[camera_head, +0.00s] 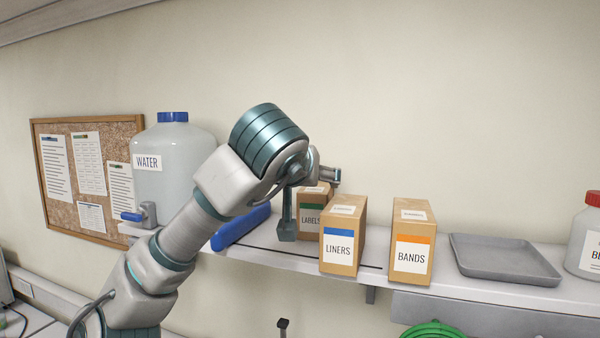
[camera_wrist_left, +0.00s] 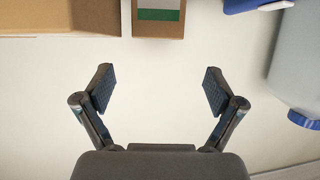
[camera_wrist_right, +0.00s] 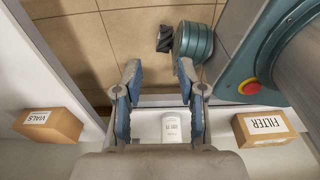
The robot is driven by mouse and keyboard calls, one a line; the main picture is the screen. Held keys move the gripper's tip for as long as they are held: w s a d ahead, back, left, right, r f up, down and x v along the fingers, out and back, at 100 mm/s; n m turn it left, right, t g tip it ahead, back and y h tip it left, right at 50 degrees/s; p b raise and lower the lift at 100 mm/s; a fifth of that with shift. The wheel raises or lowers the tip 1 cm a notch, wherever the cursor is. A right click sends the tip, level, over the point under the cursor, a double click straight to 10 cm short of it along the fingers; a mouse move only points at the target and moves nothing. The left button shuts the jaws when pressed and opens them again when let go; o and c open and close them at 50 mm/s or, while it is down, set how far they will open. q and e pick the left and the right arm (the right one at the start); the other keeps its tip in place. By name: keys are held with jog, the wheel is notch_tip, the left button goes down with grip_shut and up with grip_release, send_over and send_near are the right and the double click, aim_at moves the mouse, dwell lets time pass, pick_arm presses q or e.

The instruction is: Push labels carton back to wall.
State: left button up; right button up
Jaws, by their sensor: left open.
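The labels carton (camera_head: 311,222) is a brown box with a green-banded label on the wall shelf, partly hidden behind my left gripper and the liners carton. Its label face shows at the top of the left wrist view (camera_wrist_left: 157,15). My left gripper (camera_wrist_left: 158,88) is open, with its fingers apart and only pale wall seen between them. In the head view a dark finger of it hangs just left of the labels carton; I cannot tell if it touches. My right gripper (camera_wrist_right: 159,75) is open and outside the head view.
The liners carton (camera_head: 338,252) stands right in front of the labels carton. The bands carton (camera_head: 411,257), a grey tray (camera_head: 504,258) and a red-capped jar (camera_head: 588,240) are farther right. A water jug (camera_head: 176,180) and a blue object (camera_head: 240,228) are left. Vials (camera_wrist_right: 50,124) and filter (camera_wrist_right: 266,128) boxes flank my right gripper.

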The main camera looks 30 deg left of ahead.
aim_at(317, 207)
pick_arm(q)
jog(key=p+x, duration=0.1)
jog(key=x, duration=0.9)
jog(key=shift+w+d+p, duration=0.2)
jog(key=shift+p, duration=0.15)
jog(key=shift+w+a+f, duration=0.25)
jog(key=shift+w+a, duration=0.05)
jog(key=shift+w, duration=0.05)
pick_arm(e)
jog(key=shift+s+d+r, duration=0.2)
jog(key=shift+s+r, duration=0.05)
jog(key=shift+r, duration=0.2)
jog(key=shift+s+d+r, duration=0.2)
jog(key=shift+s+r, duration=0.05)
jog(key=shift+r, duration=0.2)
pick_arm(q)
jog(key=c, duration=1.3)
pick_arm(e)
jog(key=shift+w+a, duration=0.1)
jog(key=shift+a, duration=0.15)
